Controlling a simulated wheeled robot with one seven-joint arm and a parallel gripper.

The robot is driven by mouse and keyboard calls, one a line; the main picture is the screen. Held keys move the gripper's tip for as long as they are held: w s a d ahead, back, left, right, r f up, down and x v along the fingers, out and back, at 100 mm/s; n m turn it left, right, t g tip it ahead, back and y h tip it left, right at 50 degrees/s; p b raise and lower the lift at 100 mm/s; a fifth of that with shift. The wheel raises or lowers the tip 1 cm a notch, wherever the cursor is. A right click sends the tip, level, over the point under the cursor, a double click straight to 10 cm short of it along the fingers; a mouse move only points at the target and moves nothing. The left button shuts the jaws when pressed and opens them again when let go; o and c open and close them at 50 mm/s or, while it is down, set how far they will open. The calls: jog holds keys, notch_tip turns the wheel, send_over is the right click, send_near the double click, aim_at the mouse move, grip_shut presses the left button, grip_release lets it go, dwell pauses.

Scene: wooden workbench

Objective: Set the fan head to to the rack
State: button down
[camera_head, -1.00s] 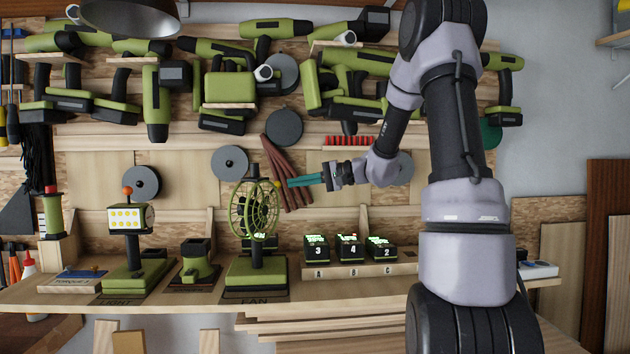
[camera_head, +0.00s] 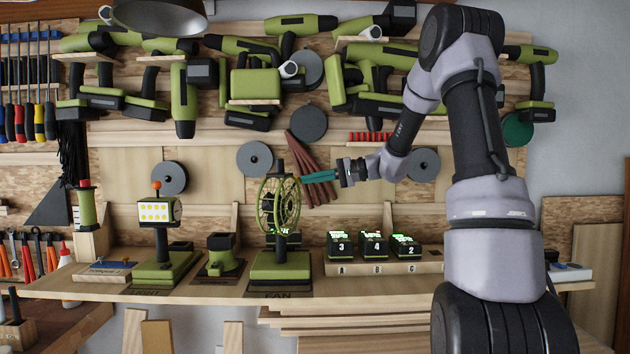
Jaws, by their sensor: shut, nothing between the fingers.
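The green fan head (camera_head: 278,202), a round wire cage, stands upright on its green and black base (camera_head: 280,265) on the shelf, above a label reading FAN. The cage is turned partly sideways. My gripper (camera_head: 305,178) has teal fingers, shut and empty, pointing left. In the picture its fingertips are close to the right edge of the cage; I cannot tell whether they touch it. The wooden rack (camera_head: 385,265) with slots A, B and C holds black and green batteries numbered 3 (camera_head: 340,244), 4 (camera_head: 374,243) and 2 (camera_head: 405,246).
A light (camera_head: 160,212) on a green base and a small green-black holder (camera_head: 221,255) stand left of the fan. Green power tools (camera_head: 255,85) and grey discs (camera_head: 255,158) hang on the wall behind. A lamp shade (camera_head: 160,16) hangs at upper left.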

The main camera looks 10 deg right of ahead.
jog(key=shift+w+a, duration=1.5)
jog(key=shift+a, duration=0.4)
